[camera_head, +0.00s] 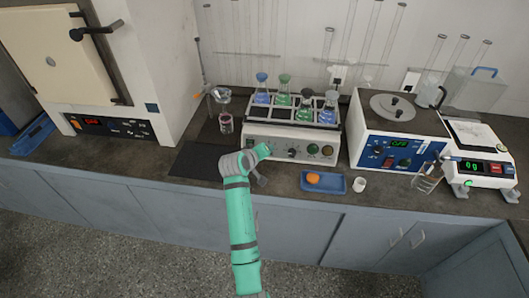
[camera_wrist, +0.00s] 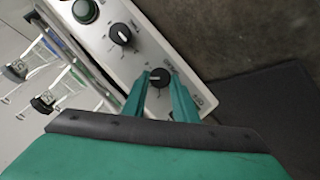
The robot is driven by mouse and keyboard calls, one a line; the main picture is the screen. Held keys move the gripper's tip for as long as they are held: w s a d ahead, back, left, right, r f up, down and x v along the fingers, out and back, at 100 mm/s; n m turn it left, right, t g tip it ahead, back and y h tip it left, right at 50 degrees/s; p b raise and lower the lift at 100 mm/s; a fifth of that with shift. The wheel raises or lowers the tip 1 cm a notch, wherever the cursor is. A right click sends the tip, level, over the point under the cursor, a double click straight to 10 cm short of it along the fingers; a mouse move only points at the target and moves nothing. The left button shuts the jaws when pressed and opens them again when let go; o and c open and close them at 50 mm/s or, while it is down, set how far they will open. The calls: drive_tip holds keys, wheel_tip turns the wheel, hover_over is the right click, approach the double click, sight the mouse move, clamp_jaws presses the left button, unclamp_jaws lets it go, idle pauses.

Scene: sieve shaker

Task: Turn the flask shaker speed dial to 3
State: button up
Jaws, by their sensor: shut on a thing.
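The flask shaker (camera_head: 272,136) stands on the bench with a white front panel and flasks of blue and green liquid on top. In the wrist view, its panel (camera_wrist: 140,55) runs diagonally, and a black dial (camera_wrist: 158,77) with a pale pointer line sits between my fingertips. My gripper (camera_wrist: 160,88) is shut on this dial, one green finger on each side. The markings around it are too small to read. In the head view, my gripper (camera_head: 263,152) is at the left part of the panel and hides the dial.
A second black dial (camera_wrist: 122,33) and a green button (camera_wrist: 86,11) lie farther along the panel. A blue-fronted device (camera_head: 430,152) is to the right, a dark mat (camera_head: 195,163) to the left.

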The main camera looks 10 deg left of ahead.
drive_tip(key=shift+f+m, duration=0.1)
drive_tip(key=shift+m, duration=0.2)
idle(0.4)
drive_tip(key=o, duration=1.1)
drive_tip(key=shift+c, duration=0.2)
drive_tip(key=v, duration=1.1)
drive_tip(key=shift+d+r, duration=0.15)
drive_tip(key=shift+r, duration=0.05)
drive_tip(key=shift+w, duration=0.15)
